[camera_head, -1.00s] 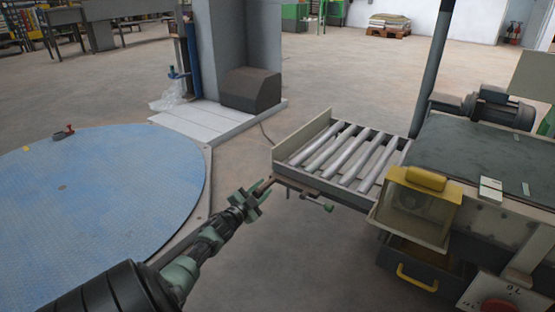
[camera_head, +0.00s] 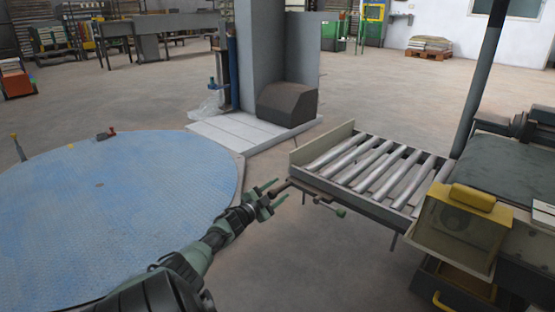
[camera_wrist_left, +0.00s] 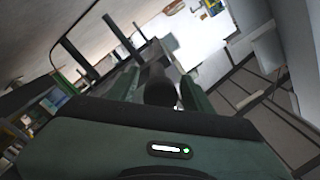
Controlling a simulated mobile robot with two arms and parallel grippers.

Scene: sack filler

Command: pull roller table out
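The roller table (camera_head: 352,168) has a grey frame and several pale metal rollers. It extends to the left from the machine beside the yellow box (camera_head: 462,222). A brownish bar handle (camera_head: 296,186) sticks out at its near left corner, and a green knob (camera_head: 340,212) is beside it. My left gripper (camera_head: 280,190) has its two green fingers on either side of the handle's end. In the left wrist view the dark round handle end (camera_wrist_left: 160,92) sits between the fingers, nearly filling the gap. My right gripper is not in view.
A round blue floor plate (camera_head: 110,215) lies at the left. A grey column (camera_head: 262,60) and a dark box (camera_head: 287,103) stand behind on a white base. A dark post (camera_head: 480,85) rises behind the machine.

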